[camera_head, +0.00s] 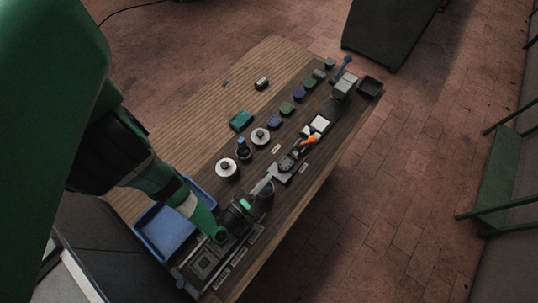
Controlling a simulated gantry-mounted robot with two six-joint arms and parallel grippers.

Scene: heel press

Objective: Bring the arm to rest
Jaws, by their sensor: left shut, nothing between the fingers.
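My left arm comes in from the left, with green and dark links, and reaches over the near end of the wooden table (186,108). Its dark wrist is over the dark strip of the table. My left gripper (268,183) is shut and empty, pointing up and right along the strip. Its tips are close to a grey plate with a dark round part (286,163); I cannot tell whether they touch. My right gripper is not in view.
A blue tray (160,237) lies partly under my arm. White-topped round pieces (227,168), several green and blue blocks (241,121), an orange-tipped item (310,140) and a lever device (344,84) stand along the table. The table's far left is mostly clear.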

